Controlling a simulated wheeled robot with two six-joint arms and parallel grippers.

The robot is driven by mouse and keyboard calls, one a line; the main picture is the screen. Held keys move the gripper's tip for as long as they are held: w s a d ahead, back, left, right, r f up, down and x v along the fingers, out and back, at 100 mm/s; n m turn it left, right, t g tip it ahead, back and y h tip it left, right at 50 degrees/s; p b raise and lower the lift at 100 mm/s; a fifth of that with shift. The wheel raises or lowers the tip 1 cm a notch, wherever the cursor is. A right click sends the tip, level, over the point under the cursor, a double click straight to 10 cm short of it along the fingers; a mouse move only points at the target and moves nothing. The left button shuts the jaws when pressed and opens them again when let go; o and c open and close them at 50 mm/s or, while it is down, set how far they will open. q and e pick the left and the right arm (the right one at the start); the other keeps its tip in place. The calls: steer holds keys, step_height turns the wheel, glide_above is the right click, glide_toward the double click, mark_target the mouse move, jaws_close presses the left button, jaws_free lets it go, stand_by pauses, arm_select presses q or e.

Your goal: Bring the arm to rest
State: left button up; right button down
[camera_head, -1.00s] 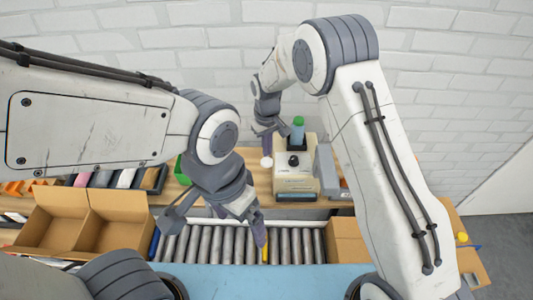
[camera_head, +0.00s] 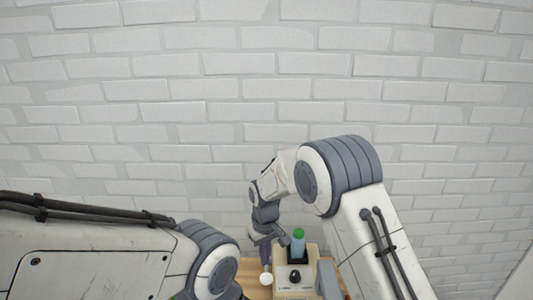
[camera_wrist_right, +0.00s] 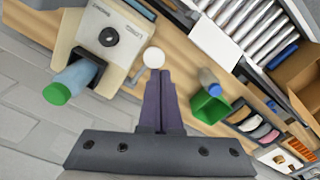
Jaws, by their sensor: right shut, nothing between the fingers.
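My right arm comes in from the right in the head view and bends over the bench. Its gripper (camera_head: 265,258) points down beside a small beige machine. In the right wrist view the dark purple fingers (camera_wrist_right: 161,88) are together with nothing between them. A white round knob (camera_wrist_right: 154,57) shows just beyond the fingertips; I cannot tell whether they touch. My left arm shows at the lower left of the head view, but its gripper is below the frame edge.
The wrist view also shows a green bin (camera_wrist_right: 209,106), a grey-capped bottle (camera_wrist_right: 209,80), rollers (camera_wrist_right: 240,18) and a cardboard box (camera_wrist_right: 298,75). A white brick wall (camera_head: 270,90) stands behind.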

steer(key=s+d+b, duration=0.1)
steer(key=s+b, duration=0.2)
steer(key=s, duration=0.7)
steer(key=s+d+r+b, duration=0.1)
steer(key=s+b, duration=0.3)
steer(key=s, duration=0.6)
steer(key=s+d+n+y+b, duration=0.1)
steer(key=s+d+b, duration=0.2)
steer(key=s, duration=0.8)
steer(key=shift+r+b, duration=0.2)
steer(key=shift+b, duration=0.55)
steer(key=shift+w+d, duration=0.1)
